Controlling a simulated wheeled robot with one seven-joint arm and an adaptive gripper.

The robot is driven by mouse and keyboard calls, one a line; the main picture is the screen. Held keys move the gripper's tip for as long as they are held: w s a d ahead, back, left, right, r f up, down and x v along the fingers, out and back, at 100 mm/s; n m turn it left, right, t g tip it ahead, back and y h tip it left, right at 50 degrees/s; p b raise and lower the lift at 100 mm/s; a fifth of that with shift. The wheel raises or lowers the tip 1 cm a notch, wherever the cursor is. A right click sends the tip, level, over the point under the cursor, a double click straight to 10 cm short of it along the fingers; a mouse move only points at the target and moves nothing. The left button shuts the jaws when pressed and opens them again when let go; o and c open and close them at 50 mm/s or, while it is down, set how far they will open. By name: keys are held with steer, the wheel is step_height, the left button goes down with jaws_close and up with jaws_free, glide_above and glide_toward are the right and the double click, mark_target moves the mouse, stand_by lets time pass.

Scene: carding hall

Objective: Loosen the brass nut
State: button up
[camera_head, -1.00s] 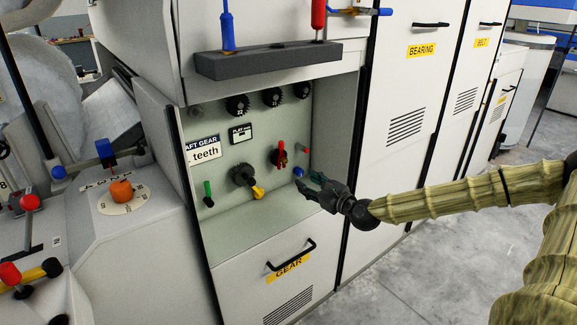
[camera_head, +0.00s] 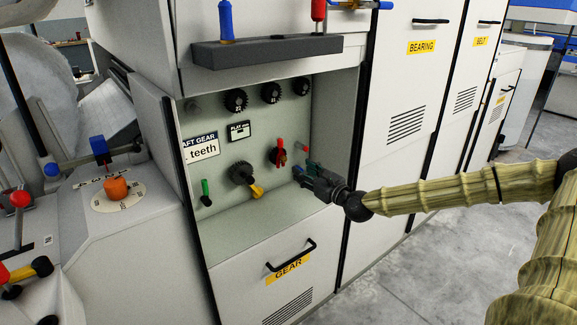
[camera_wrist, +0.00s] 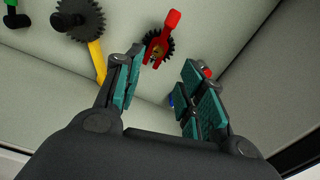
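A red handle (camera_head: 280,151) stands in front of a small dark gear on the back panel of the open recess. In the wrist view, a small brass-coloured spot, likely the brass nut (camera_wrist: 157,50), shows at that gear's centre, partly covered by the red handle (camera_wrist: 168,30). My gripper (camera_head: 304,171) is at the right side of the recess, below and right of the red handle. In the wrist view my gripper (camera_wrist: 163,68) is open, with teal pads spread apart and nothing between them. The red handle's gear lies beyond the fingertips, apart from them.
A larger dark gear (camera_head: 241,173) with a yellow handle (camera_head: 257,191) and a green handle (camera_head: 206,193) are to the left. A small red knob (camera_wrist: 207,72) and a blue part (camera_wrist: 172,100) are near my fingers. A tool ledge (camera_head: 265,50) hangs above; a drawer (camera_head: 285,275) is below.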

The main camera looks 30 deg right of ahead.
mark_target(286, 160)
steer(key=shift+w+a+b, duration=0.2)
steer(key=shift+w+b, duration=0.35)
steer(key=shift+w, duration=1.6)
steer(key=shift+w+a+b, duration=0.2)
steer(key=shift+w+b, duration=0.35)
steer(key=shift+w, duration=1.6)
jaws_close()
